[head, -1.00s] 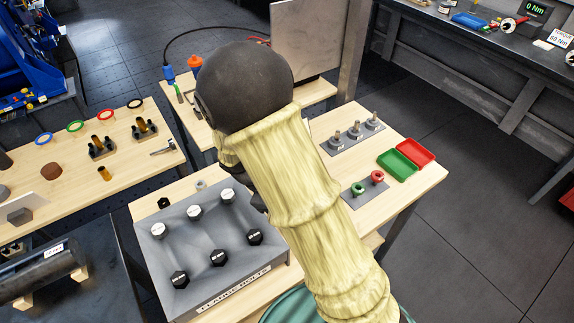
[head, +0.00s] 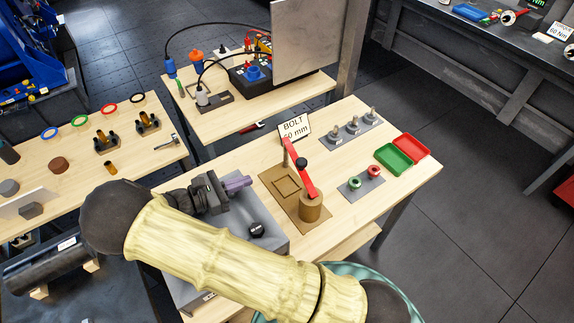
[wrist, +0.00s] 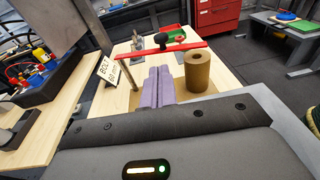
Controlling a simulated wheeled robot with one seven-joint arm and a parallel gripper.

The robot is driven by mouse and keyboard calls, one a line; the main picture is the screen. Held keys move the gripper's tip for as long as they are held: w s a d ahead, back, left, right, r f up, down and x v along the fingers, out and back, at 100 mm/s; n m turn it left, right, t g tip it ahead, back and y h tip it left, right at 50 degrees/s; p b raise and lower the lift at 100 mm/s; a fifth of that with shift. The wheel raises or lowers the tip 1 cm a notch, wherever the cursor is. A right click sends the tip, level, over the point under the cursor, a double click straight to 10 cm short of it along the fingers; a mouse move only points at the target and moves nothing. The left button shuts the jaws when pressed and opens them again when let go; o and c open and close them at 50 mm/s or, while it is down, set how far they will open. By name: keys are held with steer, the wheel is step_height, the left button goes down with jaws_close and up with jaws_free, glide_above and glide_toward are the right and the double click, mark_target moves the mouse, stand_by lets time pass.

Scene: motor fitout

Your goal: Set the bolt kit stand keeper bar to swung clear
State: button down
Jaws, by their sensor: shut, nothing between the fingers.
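The bolt kit stand is a brown board (head: 276,181) with a square outline on it. Its keeper bar (head: 309,182) is a red bar with a black knob (head: 301,162). My gripper (head: 247,181) has purple fingers, shut and empty, left of the stand and apart from the bar. It also shows in the wrist view (wrist: 159,75).
A "BOLT 60 mm" card (head: 294,128) stands behind the board. To the right are a plate with several upright bolts (head: 352,128), a plate with green and red pieces (head: 361,184), and green and red trays (head: 393,158).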

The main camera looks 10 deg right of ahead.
mark_target(297, 163)
steer(key=p+x, duration=0.6)
steer(key=x, duration=0.7)
steer(key=shift+s+d+r, duration=0.1)
steer(key=shift+d, duration=0.05)
steer(key=shift+d+f, duration=0.25)
steer(key=shift+d, duration=0.15)
steer(key=shift+w, duration=0.3)
